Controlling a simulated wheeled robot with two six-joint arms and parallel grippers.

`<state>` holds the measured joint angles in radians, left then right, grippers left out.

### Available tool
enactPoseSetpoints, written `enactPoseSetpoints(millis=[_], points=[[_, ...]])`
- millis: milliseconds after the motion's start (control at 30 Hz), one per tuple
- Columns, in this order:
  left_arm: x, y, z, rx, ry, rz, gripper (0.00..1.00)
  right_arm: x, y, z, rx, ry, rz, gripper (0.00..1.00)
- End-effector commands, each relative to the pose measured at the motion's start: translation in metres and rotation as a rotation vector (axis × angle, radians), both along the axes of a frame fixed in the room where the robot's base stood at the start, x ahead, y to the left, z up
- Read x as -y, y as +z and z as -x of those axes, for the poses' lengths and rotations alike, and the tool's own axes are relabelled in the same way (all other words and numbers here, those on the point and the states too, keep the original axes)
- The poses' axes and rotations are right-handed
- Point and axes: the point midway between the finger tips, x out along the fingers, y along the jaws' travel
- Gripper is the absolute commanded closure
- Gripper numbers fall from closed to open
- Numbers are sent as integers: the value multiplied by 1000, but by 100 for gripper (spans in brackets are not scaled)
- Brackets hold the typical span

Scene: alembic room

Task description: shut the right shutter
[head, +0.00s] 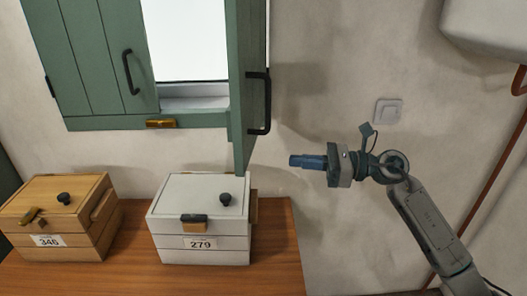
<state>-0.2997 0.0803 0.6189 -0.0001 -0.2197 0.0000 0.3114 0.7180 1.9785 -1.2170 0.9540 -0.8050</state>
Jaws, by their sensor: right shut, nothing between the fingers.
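The green right shutter (250,60) stands open, swung out from the wall and seen nearly edge-on. Its black bar handle (266,103) is on the face turned to the right. The left shutter (98,60) lies flat across the left part of the window, with its own black handle (130,72). Bright window pane (187,40) shows between the two shutters. My right gripper (293,161) is shut and empty, pointing left. It is below and to the right of the right shutter's handle, apart from it in the picture. My left gripper is out of view.
A wooden box (60,215) marked 346 and a white box (200,225) marked 279 stand on the wooden table (275,260) below the window. A brass catch (160,124) is on the sill frame. A wall switch (388,111) and reddish pipe (490,170) are at right.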

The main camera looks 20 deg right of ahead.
Motion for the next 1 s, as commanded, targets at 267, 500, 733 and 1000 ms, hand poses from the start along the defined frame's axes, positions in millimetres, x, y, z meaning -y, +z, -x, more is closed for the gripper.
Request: enactPoseSetpoints(millis=[267,500,733,1000], points=[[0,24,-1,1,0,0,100,-30,4,-14,0,1,-6,100],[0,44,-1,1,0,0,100,-55,5,-27,-1,0,-5,100],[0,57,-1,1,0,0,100,-73,3,-36,0,-1,-3,100],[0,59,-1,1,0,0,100,-78,0,-38,-1,-1,0,100]])
